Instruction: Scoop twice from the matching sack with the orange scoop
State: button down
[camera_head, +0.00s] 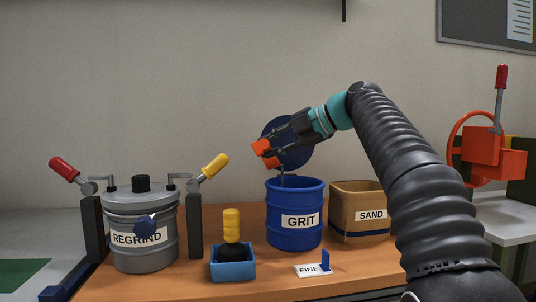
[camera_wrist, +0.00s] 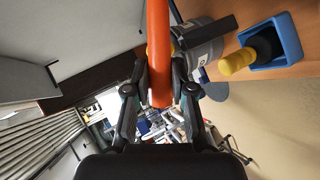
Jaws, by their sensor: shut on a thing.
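My gripper (camera_head: 275,148) is shut on the orange scoop (camera_head: 264,148), above the blue drum labelled GRIT (camera_head: 293,235). In the wrist view the scoop's long orange part (camera_wrist: 158,45) runs between the two fingers (camera_wrist: 161,92). The scoop's bowl cannot be made out, so its contents cannot be told. An open cardboard-coloured container labelled SAND (camera_head: 358,228) stands right of the drum. A white card reading FINE (camera_head: 308,271) with a blue piece lies in front of the drum. The insides of both containers are hidden.
A lidded grey bin labelled REGRIND (camera_head: 145,255) stands left, between posts with red (camera_head: 64,170) and yellow (camera_head: 215,166) handles. A blue tray (camera_head: 233,270) holds a yellow-handled black brush (camera_head: 231,225). A dark blue disc (camera_head: 300,155) stands upright behind my gripper.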

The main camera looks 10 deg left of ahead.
jog(key=w+d+f+m+t+y+b, duration=0.1)
jog(key=d+m+t+y+b, duration=0.3)
jog(key=y, duration=0.7)
jog(key=shift+d+f+m+t, duration=0.9)
jog(key=shift+d+m+t, duration=0.1)
jog(key=shift+d+m, duration=1)
jog(key=shift+d, duration=0.15)
